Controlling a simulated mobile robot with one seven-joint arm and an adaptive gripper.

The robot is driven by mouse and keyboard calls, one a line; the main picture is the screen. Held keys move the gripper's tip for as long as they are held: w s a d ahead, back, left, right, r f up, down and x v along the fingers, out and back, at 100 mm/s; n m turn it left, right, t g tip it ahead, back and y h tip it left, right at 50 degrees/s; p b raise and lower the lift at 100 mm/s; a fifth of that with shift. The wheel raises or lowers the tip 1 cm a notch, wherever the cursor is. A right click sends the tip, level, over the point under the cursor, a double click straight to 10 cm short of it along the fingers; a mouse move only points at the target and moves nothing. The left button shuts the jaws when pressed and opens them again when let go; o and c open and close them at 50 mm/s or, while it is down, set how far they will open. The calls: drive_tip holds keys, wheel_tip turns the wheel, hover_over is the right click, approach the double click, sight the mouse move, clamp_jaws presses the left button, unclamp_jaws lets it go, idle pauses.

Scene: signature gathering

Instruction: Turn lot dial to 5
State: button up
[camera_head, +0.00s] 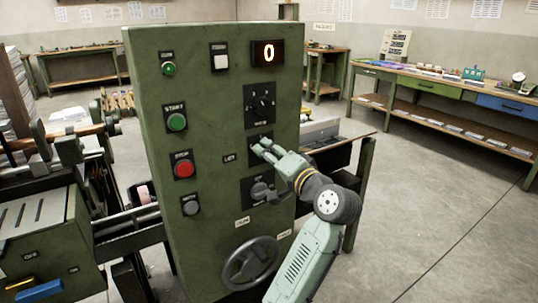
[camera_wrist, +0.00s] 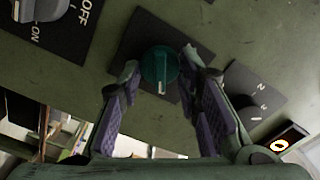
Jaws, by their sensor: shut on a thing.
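The green machine panel (camera_head: 215,222) stands upright in the middle of the head view, with a lit display (camera_head: 268,52) reading 0. The dial in the middle of its right column, taken as the lot dial, is a teal round knob (camera_wrist: 158,66) with a pale pointer mark, on a dark plate (camera_wrist: 143,35). My gripper (camera_head: 257,147) reaches it from the right and hides most of it in the head view. In the wrist view, my gripper's two purple-padded fingers (camera_wrist: 160,64) are on either side of the knob, shut on it. No numbers around this knob are readable.
A black pointer dial (camera_head: 262,102) is above the gripper and an ON/OFF knob (camera_head: 261,189) is close below. A green start button (camera_head: 176,122), a red button (camera_head: 184,169) and a handwheel (camera_head: 250,263) share the panel. Open floor (camera_head: 430,200) lies to the right.

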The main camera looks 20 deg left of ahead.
drive_tip(key=shift+f+n, duration=0.1)
drive_tip(key=shift+n, duration=0.2)
drive_tip(key=n+b, duration=0.7)
drive_tip(key=n, duration=0.4)
drive_tip(key=shift+s, duration=0.1)
drive_tip(key=shift+a, duration=0.1)
idle(0.4)
drive_tip(key=o, duration=1.1)
drive_tip(key=shift+o, duration=0.2)
